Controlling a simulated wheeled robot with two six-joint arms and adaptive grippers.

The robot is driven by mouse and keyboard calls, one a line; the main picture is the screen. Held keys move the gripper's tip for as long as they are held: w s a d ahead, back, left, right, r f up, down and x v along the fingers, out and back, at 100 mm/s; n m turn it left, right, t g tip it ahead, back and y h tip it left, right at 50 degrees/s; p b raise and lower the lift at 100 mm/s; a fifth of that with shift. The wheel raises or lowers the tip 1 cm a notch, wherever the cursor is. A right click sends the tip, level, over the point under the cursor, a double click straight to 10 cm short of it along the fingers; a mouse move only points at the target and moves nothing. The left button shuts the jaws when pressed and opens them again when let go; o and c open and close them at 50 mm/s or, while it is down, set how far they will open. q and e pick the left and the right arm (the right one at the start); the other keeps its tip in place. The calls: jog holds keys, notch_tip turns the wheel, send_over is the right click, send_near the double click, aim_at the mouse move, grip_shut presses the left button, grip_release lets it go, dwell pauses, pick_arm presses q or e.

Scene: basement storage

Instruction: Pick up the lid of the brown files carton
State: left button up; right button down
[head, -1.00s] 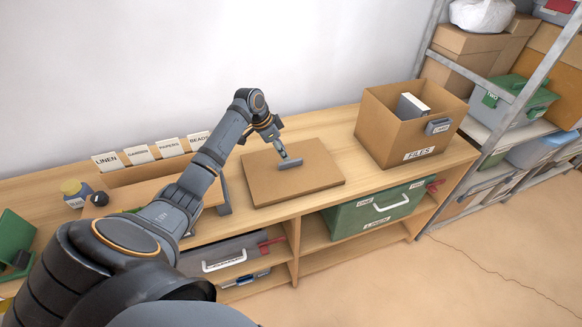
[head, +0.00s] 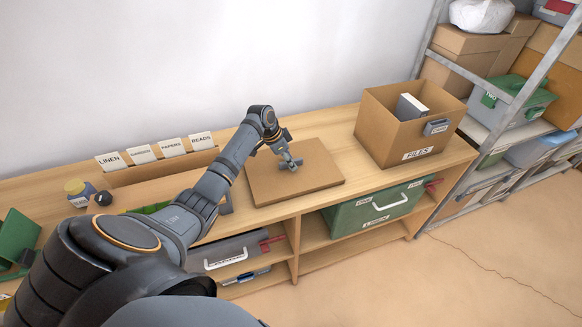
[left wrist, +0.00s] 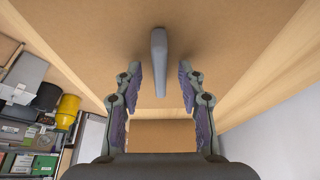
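The lid (head: 310,180) is a flat brown board lying on the wooden bench, left of the open brown files carton (head: 385,140). A grey bar handle (left wrist: 158,50) stands on the lid; in the head view the gripper mostly hides it. My left gripper (head: 290,161) is at the handle, over the middle of the lid. In the left wrist view my left gripper (left wrist: 159,75) is open, and the near end of the handle shows between its two fingers with a gap on each side. I cannot tell how deep the handle sits between them. My right gripper is not in view.
Behind my arm is a box of cards (head: 175,170) labelled LINEN, GARDEN, PAPERS and BEADS. A green case (head: 350,217) and a grey case (head: 225,250) sit on the shelf below. A metal rack (head: 497,125) with boxes stands at right. A wall is behind the bench.

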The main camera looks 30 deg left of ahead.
aim_at(297, 160)
pick_arm(q)
grip_shut()
dwell(0.3)
jog(key=shift+r, duration=0.1)
jog(key=shift+r+b, duration=0.35)
jog(key=shift+r, duration=0.05)
jog(key=r, duration=0.1)
jog(key=r+b, duration=0.1)
jog(key=r, duration=0.1)
jog(key=shift+w+d+r, duration=0.15)
jog(key=shift+d+r, duration=0.05)
jog(key=shift+d, duration=0.2)
jog(key=w+d+r+b, duration=0.1)
jog(key=d+r+b, duration=0.1)
jog(key=d+r, duration=0.7)
jog(key=d, duration=0.4)
